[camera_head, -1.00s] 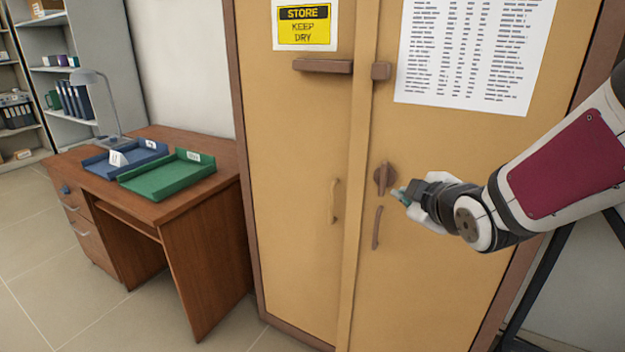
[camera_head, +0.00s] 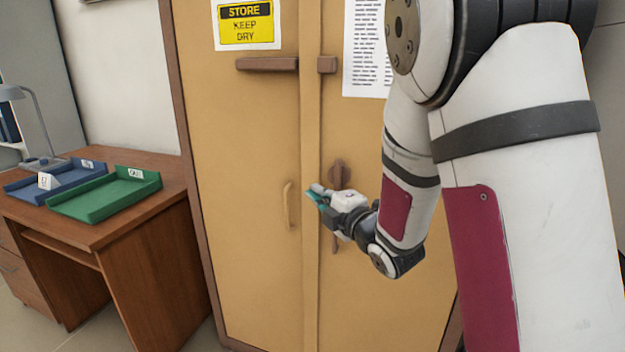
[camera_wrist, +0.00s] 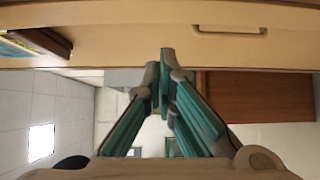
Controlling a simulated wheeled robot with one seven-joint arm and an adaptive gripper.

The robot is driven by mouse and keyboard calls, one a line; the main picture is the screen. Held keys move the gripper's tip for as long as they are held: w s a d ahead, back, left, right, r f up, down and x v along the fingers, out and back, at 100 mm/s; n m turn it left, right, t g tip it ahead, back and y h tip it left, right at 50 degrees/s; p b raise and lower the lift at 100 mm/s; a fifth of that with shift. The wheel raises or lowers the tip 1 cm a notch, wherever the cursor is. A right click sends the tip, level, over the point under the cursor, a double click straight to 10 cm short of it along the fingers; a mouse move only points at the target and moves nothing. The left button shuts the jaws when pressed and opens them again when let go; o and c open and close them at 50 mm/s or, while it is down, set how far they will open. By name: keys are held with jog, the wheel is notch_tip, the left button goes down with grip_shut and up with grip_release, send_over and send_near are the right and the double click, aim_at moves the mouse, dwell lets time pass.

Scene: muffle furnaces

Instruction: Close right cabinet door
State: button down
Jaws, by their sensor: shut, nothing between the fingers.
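The tan cabinet's right door (camera_head: 375,290) looks flush with the left door (camera_head: 245,140) at the middle strip, with no gap that I can make out. My gripper (camera_head: 315,194) is in front of the cabinet near the middle strip, just below the knob, pointing left. Its teal fingers are shut and empty, meeting in the wrist view (camera_wrist: 162,65). I cannot tell whether they touch the door.
The left door's handle (camera_head: 288,206) is just left of my gripper and also shows in the wrist view (camera_wrist: 228,28). A wooden desk (camera_head: 150,240) with a green tray (camera_head: 105,197) and a blue tray (camera_head: 35,182) stands left of the cabinet. Floor shows at lower left.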

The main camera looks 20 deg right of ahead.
aim_at(319, 171)
jog(key=w, duration=0.7)
jog(key=shift+d, duration=0.2)
jog(key=shift+w+d, duration=0.3)
jog(key=shift+w, duration=0.25)
jog(key=w, duration=0.1)
jog(key=w+d+h+b, duration=0.1)
jog(key=w+m+b, duration=0.1)
jog(key=shift+w+d+f+h, duration=0.1)
jog(key=shift+d+h, duration=0.2)
jog(key=shift+w+d, duration=0.2)
jog(key=shift+w, duration=0.05)
jog(key=shift+d+r+h, duration=0.15)
jog(key=shift+r+h, duration=0.15)
